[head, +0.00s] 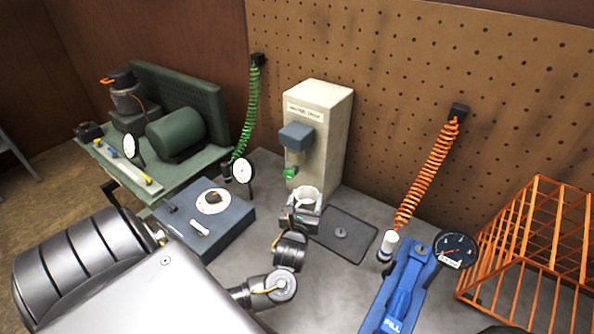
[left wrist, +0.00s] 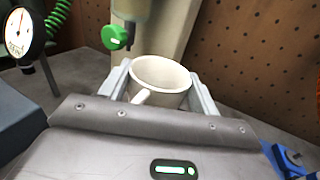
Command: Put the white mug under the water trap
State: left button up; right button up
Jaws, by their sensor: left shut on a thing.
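The white mug (head: 307,194) is held by my left gripper (head: 301,212), just in front of the water trap (head: 318,140). In the left wrist view the mug (left wrist: 160,78) is upright between the two fingers of the gripper (left wrist: 160,92), its open rim up and its handle towards me. The water trap is a cream box with a label, a blue-grey block and a green tap (head: 290,173). The green tap (left wrist: 115,38) shows above and left of the mug in the left wrist view. Whether the mug touches the bench is hidden. My right gripper is out of view.
A dark mat (head: 345,248) lies right of the mug. A blue-grey box with a dial (head: 205,215) stands left. A blue tool with a gauge (head: 400,290), an orange coiled hose (head: 425,175) and an orange wire rack (head: 530,250) are at right. A green hose (head: 248,115) hangs behind.

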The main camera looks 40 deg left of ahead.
aim_at(301, 196)
pick_arm(q)
jog(key=a+f+b, duration=0.1)
jog(key=w+a+f+b, duration=0.1)
jog(key=a, duration=0.1)
jog(key=shift+w+a+f+b, duration=0.15)
jog(key=shift+w+f+b, duration=0.05)
jog(key=shift+f+b, duration=0.1)
jog(key=w+a, duration=0.1)
jog(key=w+a+f, duration=0.1)
jog(key=a, duration=0.1)
jog(key=shift+w+f+b, duration=0.2)
jog(key=shift+w+b, duration=0.15)
jog(key=shift+b, duration=0.05)
jog(key=w+a+f, duration=0.2)
jog(key=f, duration=0.1)
jog(key=w+a+f, duration=0.1)
jog(key=a+f, duration=0.1)
jog(key=shift+a+f, duration=0.35)
jog(key=shift+f, duration=0.05)
notch_tip(301, 196, down, 3)
jog(key=shift+w+r+p, duration=0.1)
jog(key=shift+p, duration=0.2)
